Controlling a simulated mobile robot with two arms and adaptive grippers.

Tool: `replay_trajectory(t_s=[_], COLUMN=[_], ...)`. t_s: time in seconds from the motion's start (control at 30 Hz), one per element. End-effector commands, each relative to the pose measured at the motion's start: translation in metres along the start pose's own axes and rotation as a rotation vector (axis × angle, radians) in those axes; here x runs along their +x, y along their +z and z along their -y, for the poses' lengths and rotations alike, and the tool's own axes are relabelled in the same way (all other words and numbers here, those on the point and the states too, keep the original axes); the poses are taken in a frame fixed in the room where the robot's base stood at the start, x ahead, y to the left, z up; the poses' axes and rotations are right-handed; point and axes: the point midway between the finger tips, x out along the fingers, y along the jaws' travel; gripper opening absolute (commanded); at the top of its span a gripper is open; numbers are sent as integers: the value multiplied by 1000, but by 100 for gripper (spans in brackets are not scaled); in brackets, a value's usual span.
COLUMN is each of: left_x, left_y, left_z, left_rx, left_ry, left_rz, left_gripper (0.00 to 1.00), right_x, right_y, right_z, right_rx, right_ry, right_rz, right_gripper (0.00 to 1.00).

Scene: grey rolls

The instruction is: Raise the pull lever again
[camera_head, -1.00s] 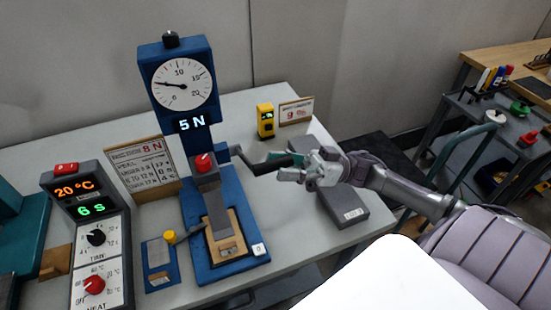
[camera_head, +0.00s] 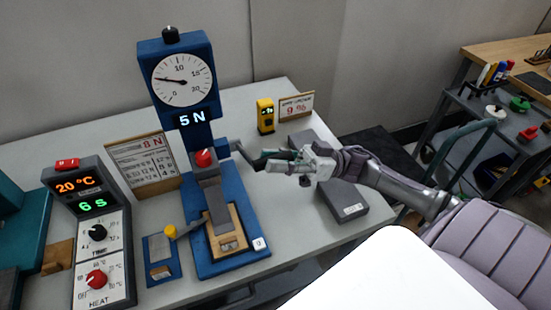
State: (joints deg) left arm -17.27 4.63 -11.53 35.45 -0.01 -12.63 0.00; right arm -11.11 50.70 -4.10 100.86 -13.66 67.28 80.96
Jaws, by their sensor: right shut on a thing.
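The pull lever (camera_head: 246,158) is a dark crank arm on the right side of the blue force tester (camera_head: 224,253). Its black grip runs to the right and is largely covered by my right gripper (camera_head: 280,160), which is shut on it. The tester's dial (camera_head: 183,79) and display (camera_head: 193,119) stand above; the display reads 5 N. A red knob (camera_head: 204,158) sits on the tester's front, above a grey strip leading down to a tan block on the base. My left gripper is not in view.
A heat-and-time control box (camera_head: 88,235) shows 20 °C and 6 s at the left. A sign (camera_head: 145,163) reads 8 N. A yellow meter (camera_head: 265,117) and a 9 % card (camera_head: 297,107) stand behind the lever. A grey box (camera_head: 346,205) lies below my right arm.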

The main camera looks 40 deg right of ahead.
Motion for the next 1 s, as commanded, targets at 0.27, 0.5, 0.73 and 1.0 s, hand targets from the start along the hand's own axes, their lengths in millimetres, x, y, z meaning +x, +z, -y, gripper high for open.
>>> replay_trajectory(t_s=[0.27, 0.5, 0.73, 1.0], left_x=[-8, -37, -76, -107], left_y=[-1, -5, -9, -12], left_z=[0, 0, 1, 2], left_rx=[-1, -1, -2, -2], left_ry=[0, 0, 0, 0], left_rz=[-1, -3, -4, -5], left_gripper=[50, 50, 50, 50], right_x=[2, 12, 25, 38], right_y=[-6, -30, -62, -93], right_z=[-2, -11, -33, -71], right_rx=[21, 122, 300, 533], right_ry=[9, 53, 127, 225], right_rz=[1, 3, 4, 1], right_gripper=[0, 0, 0, 0])
